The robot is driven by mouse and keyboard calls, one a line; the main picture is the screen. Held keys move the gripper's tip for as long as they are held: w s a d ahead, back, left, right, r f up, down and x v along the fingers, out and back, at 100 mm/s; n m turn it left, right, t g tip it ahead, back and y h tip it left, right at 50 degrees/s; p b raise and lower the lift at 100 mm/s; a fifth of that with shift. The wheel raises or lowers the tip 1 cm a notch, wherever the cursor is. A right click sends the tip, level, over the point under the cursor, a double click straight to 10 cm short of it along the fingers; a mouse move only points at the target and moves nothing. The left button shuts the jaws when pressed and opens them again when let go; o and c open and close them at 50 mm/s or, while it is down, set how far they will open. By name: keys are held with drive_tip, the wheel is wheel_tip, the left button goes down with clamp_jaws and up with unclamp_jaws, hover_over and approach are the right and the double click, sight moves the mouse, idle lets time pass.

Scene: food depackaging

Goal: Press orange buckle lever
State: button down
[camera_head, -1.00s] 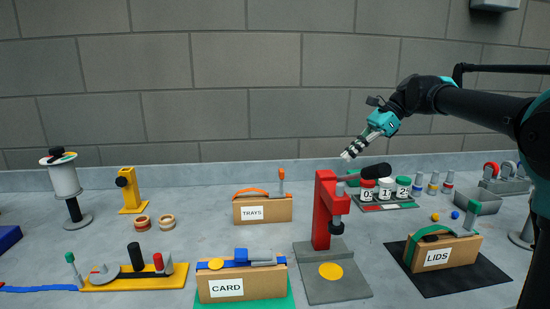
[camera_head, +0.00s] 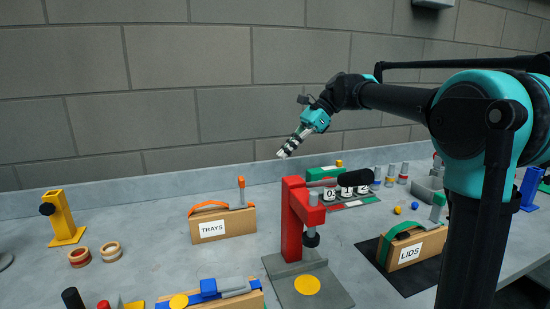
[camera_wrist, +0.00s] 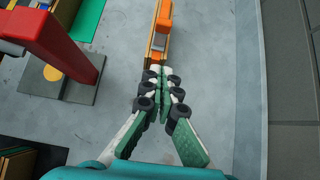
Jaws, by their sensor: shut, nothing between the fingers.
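The cardboard box labelled TRAYS (camera_head: 225,226) stands on the bench with an orange strap (camera_head: 208,205) over its left part. At its right end is a grey buckle (camera_head: 241,206) with an upright orange-tipped lever (camera_head: 241,182). My gripper (camera_head: 281,154) is shut and empty, raised to the right of and above the lever, apart from it in the head view. In the wrist view my closed fingertips (camera_wrist: 160,70) point at the near end of the box, where the grey buckle (camera_wrist: 157,46) and orange parts show. The fingertips partly hide that end, so contact cannot be told there.
A red press (camera_head: 293,220) stands right of the TRAYS box; it is at upper left in the wrist view (camera_wrist: 45,40). Numbered jars (camera_head: 346,192) are behind it. The LIDS box (camera_head: 412,250) is at right, a blue-strapped box (camera_head: 235,298) in front.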

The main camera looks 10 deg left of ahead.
approach(242, 191)
wheel_tip(242, 191, down, 3)
drive_tip(key=w, duration=0.2)
drive_tip(key=shift+s+a, duration=0.6)
drive_tip(key=shift+a, duration=0.2)
drive_tip(key=shift+s+a, duration=0.65)
drive_tip(key=shift+a, duration=0.2)
drive_tip(key=shift+a, duration=0.1)
drive_tip(key=shift+s+a+r+h, duration=0.15)
drive_tip(key=shift+h, duration=0.15)
